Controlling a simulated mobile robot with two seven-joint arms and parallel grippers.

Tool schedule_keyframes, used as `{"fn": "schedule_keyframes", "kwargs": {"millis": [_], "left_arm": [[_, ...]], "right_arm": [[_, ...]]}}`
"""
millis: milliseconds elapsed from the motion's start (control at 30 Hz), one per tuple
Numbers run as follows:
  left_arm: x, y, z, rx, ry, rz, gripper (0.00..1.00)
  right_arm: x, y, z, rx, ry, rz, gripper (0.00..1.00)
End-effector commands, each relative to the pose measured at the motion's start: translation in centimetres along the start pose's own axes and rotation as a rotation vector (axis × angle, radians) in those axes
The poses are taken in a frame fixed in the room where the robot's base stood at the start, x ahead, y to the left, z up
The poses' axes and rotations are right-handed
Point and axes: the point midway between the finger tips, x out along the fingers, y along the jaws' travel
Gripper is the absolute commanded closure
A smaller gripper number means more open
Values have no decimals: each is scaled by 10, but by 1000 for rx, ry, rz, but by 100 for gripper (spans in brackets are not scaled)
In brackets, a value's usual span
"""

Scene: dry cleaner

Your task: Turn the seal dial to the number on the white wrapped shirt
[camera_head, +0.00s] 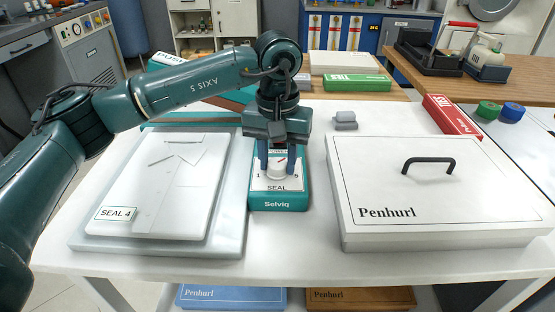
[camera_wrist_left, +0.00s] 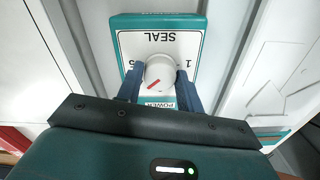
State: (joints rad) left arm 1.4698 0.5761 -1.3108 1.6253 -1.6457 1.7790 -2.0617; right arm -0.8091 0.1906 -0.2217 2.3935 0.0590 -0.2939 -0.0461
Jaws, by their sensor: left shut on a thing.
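The white wrapped shirt (camera_head: 165,185) lies flat on the left of the table, with a label (camera_head: 116,214) reading "SEAL 4". The teal Selviq sealer box (camera_head: 279,205) stands to its right. Its white seal dial (camera_head: 277,170) has a red mark pointing to the upper right, between the top and the 5. In the left wrist view the dial (camera_wrist_left: 158,72) sits between both blue fingers. My left gripper (camera_head: 278,162) points down and is shut on the dial. The 1 and 5 show; the numbers between are hidden by the gripper. My right gripper is out of view.
A large white Penhurl box (camera_head: 400,150) with a black handle stands on the right. A small grey object (camera_head: 345,120), a red box (camera_head: 452,115) and a green box (camera_head: 357,83) lie behind. Bare table (camera_head: 290,240) shows in front of the sealer.

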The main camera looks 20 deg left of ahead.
Motion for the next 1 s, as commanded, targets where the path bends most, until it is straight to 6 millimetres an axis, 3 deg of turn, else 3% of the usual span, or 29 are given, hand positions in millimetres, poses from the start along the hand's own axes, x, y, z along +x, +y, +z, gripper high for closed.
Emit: {"fn": "schedule_keyframes", "kwargs": {"millis": [567,600,833,1000], "left_arm": [[-1,0,0,33,1,1,86],[-1,0,0,33,1,1,61],[-1,0,0,32,0,0,42],[0,0,0,32,0,0,42]], "right_arm": [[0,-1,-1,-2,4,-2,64],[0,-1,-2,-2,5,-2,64],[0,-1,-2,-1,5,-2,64],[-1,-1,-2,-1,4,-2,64]]}}
